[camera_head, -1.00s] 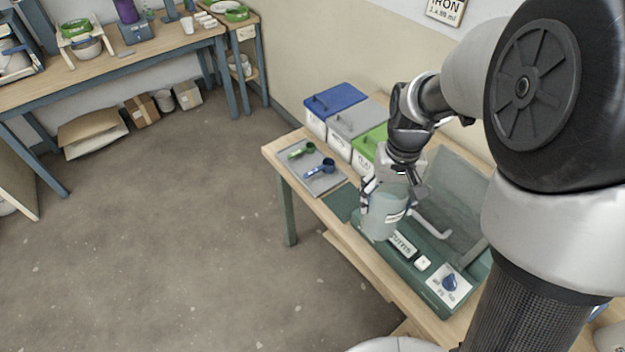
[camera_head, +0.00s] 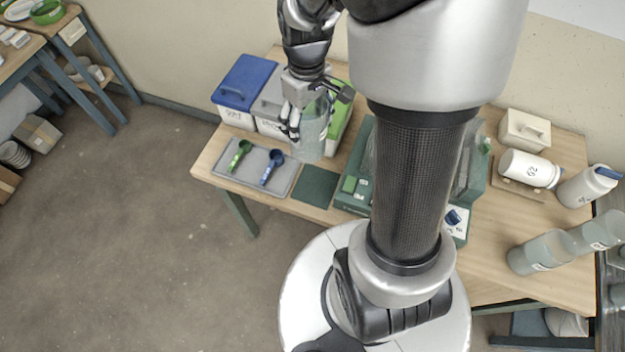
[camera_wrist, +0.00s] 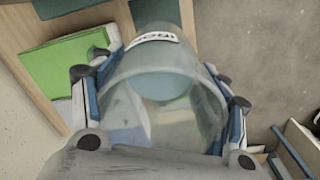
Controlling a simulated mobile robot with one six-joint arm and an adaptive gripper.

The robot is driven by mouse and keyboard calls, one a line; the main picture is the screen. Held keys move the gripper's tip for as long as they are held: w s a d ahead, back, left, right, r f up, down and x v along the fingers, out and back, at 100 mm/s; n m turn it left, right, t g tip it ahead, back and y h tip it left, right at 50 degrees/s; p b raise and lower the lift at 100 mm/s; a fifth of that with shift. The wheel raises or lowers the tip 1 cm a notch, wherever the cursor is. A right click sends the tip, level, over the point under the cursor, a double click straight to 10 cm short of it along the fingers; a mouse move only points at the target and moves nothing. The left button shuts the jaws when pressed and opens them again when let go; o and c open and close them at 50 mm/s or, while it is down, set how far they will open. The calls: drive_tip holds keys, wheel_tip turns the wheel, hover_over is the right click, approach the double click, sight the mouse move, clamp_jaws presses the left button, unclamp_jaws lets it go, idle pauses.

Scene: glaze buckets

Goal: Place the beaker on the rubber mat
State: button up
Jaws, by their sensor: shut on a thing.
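The beaker (camera_head: 313,138) is a clear, pale cylinder with a printed label. My gripper (camera_head: 293,125) is shut on its side and holds it upright, or nearly so, in front of the storage bins. In the wrist view the beaker (camera_wrist: 165,90) fills the middle between the fingers (camera_wrist: 160,108). A flat dark green square, which looks like the rubber mat (camera_head: 316,187), lies at the table's front edge. It appears bare and is just below the beaker in the head view. The gap between the beaker's base and the table is hard to judge.
A grey tray (camera_head: 228,171) with a green scoop and a blue scoop lies left of the mat. Bins with blue (camera_head: 245,82), grey and green lids stand behind. A green machine (camera_head: 352,190) stands right of the mat, partly hidden by my arm.

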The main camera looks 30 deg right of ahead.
drive_tip(key=shift+s+d+f+n+b, duration=0.15)
drive_tip(key=shift+s+d+f+b, duration=0.05)
drive_tip(key=shift+s+d+f, duration=0.3)
drive_tip(key=shift+s+d+f+n+b, duration=0.2)
drive_tip(key=shift+s+d+f, duration=0.15)
drive_tip(key=shift+f, duration=0.25)
wheel_tip(320, 180, down, 17)
drive_tip(key=b, duration=0.5)
drive_tip(key=shift+w+f, duration=0.2)
drive_tip(key=o, duration=2)
drive_tip(key=shift+f, duration=0.1)
drive_tip(key=shift+c, duration=0.2)
